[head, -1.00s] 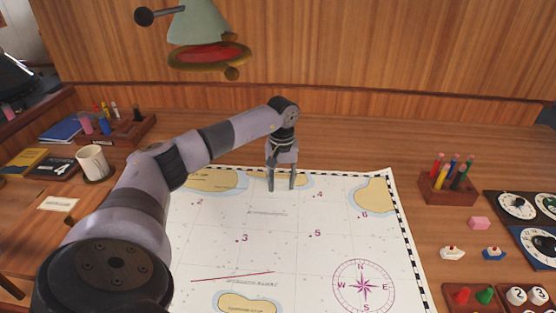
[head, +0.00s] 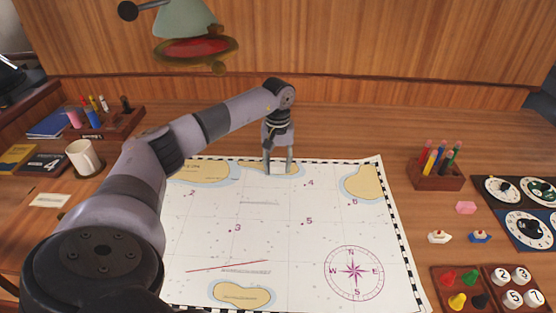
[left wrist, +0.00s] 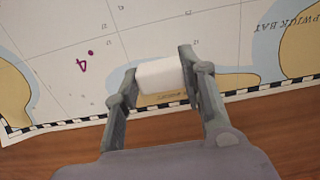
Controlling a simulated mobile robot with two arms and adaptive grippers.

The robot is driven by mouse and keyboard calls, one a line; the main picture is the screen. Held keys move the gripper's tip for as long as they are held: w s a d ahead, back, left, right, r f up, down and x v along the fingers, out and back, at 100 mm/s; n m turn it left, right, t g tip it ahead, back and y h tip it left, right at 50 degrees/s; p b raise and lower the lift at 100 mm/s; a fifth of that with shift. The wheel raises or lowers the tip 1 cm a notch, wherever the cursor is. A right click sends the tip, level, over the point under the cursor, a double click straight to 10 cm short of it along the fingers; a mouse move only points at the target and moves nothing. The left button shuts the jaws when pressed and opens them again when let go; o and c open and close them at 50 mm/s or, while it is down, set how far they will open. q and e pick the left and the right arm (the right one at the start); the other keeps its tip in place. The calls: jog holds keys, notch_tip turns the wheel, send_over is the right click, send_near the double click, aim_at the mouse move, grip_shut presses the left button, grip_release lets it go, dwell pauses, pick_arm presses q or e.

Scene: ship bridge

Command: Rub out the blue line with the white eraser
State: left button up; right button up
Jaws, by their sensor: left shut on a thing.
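My left gripper (head: 277,172) is over the far edge of the white chart (head: 270,205), near a tan island. In the left wrist view my left gripper (left wrist: 155,82) is shut on the white eraser (left wrist: 160,75), which sits crosswise between the fingertips. I cannot tell whether the eraser touches the chart. No blue line shows in either view; my left arm hides part of the chart's left side. A thin red line (head: 228,266) runs across the lower left of the chart. My right gripper is not in view.
A compass rose (head: 354,272) is printed at the chart's lower right. A mug (head: 84,157) and books are at left. A lamp (head: 190,35) hangs above the back.

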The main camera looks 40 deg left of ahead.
pick_arm(q)
jog(key=shift+r+p, duration=1.1)
jog(key=shift+r, duration=0.8)
